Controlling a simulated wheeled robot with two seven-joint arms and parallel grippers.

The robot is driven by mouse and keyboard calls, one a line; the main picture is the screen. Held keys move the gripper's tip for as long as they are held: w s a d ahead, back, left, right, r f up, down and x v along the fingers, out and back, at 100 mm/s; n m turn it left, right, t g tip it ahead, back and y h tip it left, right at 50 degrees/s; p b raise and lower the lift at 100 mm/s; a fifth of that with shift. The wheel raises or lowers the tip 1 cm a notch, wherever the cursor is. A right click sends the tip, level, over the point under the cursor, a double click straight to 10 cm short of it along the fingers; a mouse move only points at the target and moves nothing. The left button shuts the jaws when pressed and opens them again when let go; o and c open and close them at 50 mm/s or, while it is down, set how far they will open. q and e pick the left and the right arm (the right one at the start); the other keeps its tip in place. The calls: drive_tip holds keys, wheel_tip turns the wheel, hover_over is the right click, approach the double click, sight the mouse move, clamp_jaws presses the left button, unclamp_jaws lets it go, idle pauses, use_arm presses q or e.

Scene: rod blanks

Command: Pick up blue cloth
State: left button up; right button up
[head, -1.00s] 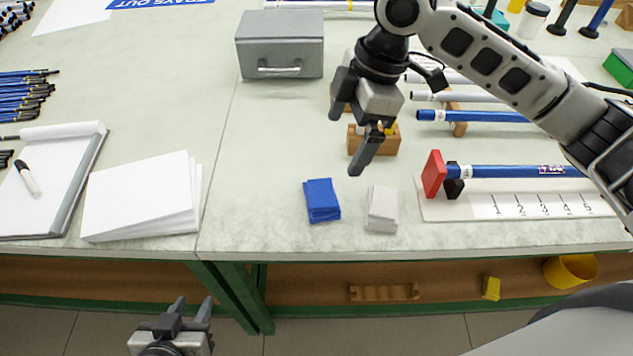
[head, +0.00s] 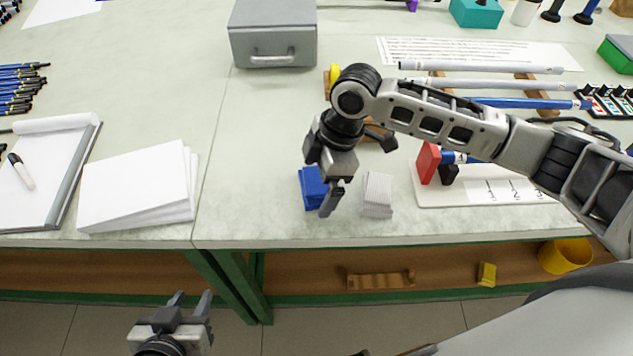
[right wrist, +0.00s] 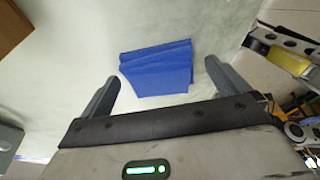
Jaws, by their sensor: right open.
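The blue cloth (head: 312,187) lies folded on the table near its front edge, partly hidden by my right gripper in the head view. My right gripper (head: 322,187) is open and just above the cloth. In the right wrist view the cloth (right wrist: 157,69) lies ahead of and between the two open fingers (right wrist: 160,88), with nothing held. I cannot tell whether a finger touches it. My left gripper (head: 190,302) is low in front of the table, with its two fingers apart and nothing between them.
A folded white cloth (head: 377,194) lies just right of the blue one. A white paper stack (head: 138,187) and a clipboard (head: 62,180) are to the left. A grey box (head: 273,35) stands behind. A white numbered board with a red block (head: 428,162) is at the right.

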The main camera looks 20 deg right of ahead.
sight(313, 179)
drive_tip(key=c, duration=1)
drive_tip(key=shift+o, duration=0.2)
drive_tip(key=shift+r, duration=0.4)
wheel_tip(313, 179, up, 2)
drive_tip(key=shift+r, duration=0.15)
drive_tip(key=s+d+r, duration=0.9)
drive_tip(key=s+r, duration=0.1)
drive_tip(key=shift+d, duration=0.35)
